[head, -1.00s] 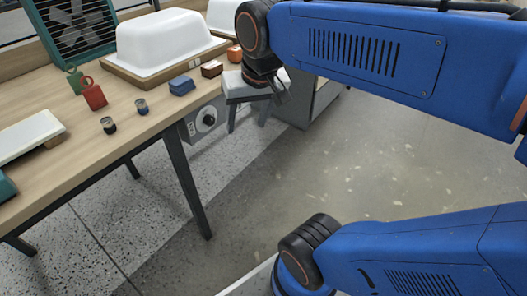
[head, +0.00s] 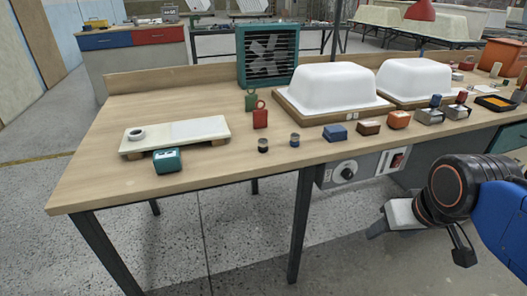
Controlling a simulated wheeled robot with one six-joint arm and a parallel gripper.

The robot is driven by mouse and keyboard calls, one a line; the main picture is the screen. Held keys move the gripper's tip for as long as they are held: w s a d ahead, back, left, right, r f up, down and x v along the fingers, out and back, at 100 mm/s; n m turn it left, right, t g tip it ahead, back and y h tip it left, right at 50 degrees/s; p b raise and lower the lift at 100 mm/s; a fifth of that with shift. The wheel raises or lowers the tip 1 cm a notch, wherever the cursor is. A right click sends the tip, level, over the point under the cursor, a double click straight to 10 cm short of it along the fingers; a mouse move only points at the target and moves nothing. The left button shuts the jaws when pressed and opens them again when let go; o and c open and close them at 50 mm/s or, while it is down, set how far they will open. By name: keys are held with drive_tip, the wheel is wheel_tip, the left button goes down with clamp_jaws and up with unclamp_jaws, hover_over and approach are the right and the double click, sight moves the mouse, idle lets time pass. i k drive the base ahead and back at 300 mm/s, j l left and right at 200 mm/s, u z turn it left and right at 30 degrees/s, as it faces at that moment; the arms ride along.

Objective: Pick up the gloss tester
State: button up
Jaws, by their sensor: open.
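A small teal box-shaped device with a pale display (head: 167,160), which looks like the gloss tester, sits on the wooden bench top. It is at the front edge of a white sample panel (head: 190,132), near the left part of the bench. My gripper (head: 377,230) is at the lower right, in front of the bench and below its top, well to the right of the device. It is open, with nothing seen in it; its fingertips show only partly.
Red and green tags (head: 260,118), two small dark jars (head: 263,145) and coloured blocks (head: 337,133) stand right of the panel. White tub shells (head: 330,88) and a teal fan (head: 267,55) are behind. The bench's front left is clear.

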sight(168, 160)
drive_tip(key=u, duration=0.35)
drive_tip(key=j+u, duration=0.15)
drive_tip(key=u, duration=0.55)
